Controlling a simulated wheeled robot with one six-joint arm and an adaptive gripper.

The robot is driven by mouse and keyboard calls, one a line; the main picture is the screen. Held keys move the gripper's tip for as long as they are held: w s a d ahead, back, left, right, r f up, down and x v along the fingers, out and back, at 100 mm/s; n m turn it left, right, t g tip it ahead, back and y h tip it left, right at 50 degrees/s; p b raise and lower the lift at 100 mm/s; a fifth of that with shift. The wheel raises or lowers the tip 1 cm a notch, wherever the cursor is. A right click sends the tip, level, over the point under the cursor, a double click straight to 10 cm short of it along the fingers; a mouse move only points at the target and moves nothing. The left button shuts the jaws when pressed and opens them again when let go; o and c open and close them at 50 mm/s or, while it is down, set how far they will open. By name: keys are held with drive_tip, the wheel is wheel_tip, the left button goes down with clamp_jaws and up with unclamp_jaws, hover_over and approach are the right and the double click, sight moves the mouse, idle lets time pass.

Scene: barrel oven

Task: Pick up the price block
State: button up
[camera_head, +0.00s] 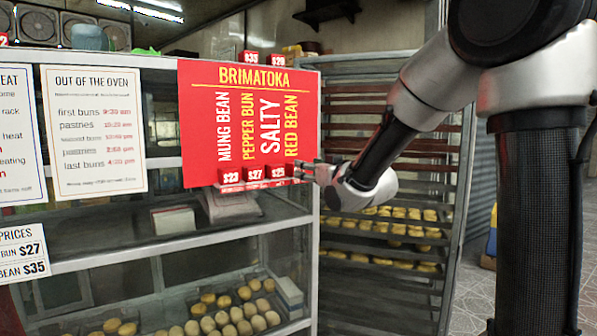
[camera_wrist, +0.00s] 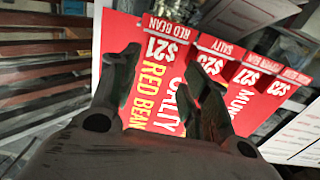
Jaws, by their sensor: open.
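Small red price blocks stand in a row along the lower edge of the red Brimatoka sign (camera_head: 198,120). In the head view they read $23 (camera_head: 230,178), $27 (camera_head: 254,176) and $25 (camera_head: 277,173). My gripper (camera_head: 303,172) is at the right end of the row and hides the block there. In the wrist view my gripper (camera_wrist: 163,62) is open, its fingers pointing at the $21 Red Bean block (camera_wrist: 168,36). This block shows between and just beyond the fingertips. Contact cannot be told. The Salty block (camera_wrist: 214,58) is close beside the right finger.
Two more red blocks, $33 (camera_head: 251,57) and $29 (camera_head: 278,61), are on the sign's top edge. A glass display case with buns (camera_head: 233,315) stands below. A bun rack (camera_head: 447,190) is behind my arm. Paper notices (camera_head: 95,128) hang to the left.

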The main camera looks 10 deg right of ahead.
sight(295, 169)
drive_tip(key=x, duration=0.7)
drive_tip(key=shift+w+r, duration=0.15)
drive_tip(key=c, duration=0.7)
drive_tip(key=shift+d, duration=0.1)
